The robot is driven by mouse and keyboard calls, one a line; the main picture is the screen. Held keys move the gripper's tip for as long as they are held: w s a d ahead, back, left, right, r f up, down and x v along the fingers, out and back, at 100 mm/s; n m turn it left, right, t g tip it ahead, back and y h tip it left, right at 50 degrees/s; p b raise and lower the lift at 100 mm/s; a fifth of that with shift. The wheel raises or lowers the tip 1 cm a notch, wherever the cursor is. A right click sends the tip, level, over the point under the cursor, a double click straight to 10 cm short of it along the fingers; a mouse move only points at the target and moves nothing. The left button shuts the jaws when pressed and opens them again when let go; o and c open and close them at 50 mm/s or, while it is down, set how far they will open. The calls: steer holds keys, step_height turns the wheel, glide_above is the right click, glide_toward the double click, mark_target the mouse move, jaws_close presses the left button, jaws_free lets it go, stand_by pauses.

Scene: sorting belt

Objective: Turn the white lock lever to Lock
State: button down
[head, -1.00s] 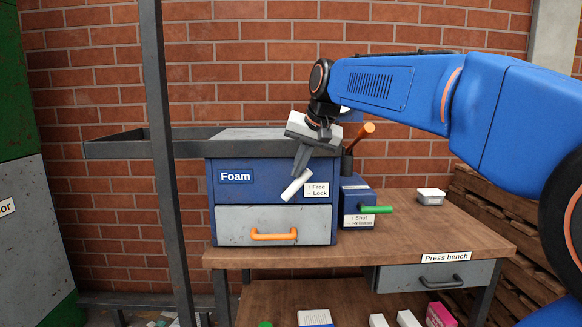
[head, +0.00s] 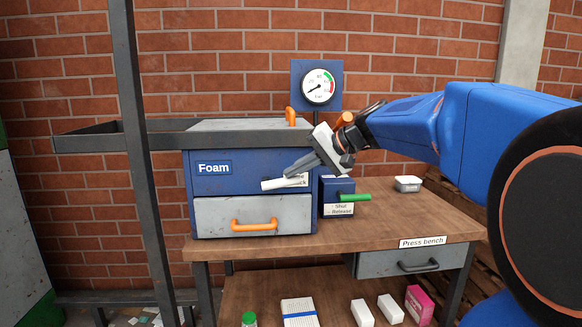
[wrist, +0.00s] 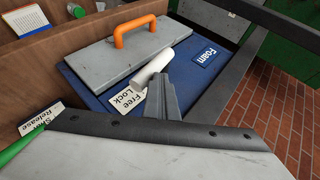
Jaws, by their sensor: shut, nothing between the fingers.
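The white lock lever (head: 276,184) is on the front of the blue Foam box (head: 250,180), above its grey drawer. It lies close to level, its free end to the left. It also shows in the wrist view (wrist: 153,68). A Free/Lock label (wrist: 127,103) is beside the lever; in the head view my gripper partly covers it. My gripper (head: 291,172) is shut and empty, its tips right at the upper side of the lever. In the wrist view the tips (wrist: 165,80) are right beside the lever; I cannot tell whether they touch it.
The drawer has an orange handle (head: 254,225). A green lever (head: 355,197) with a Shut/Release label (head: 339,210) is at right. A gauge (head: 318,86) stands behind the box. The bench (head: 370,225) is clear at the right front.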

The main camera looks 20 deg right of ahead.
steer(key=shift+s+d+f, duration=0.15)
steer(key=shift+d+f, duration=0.2)
steer(key=shift+f, duration=0.75)
steer(key=r+v, duration=0.1)
steer(key=v, duration=1.2)
steer(key=shift+w+a+r, duration=0.25)
steer(key=shift+w+a, duration=0.15)
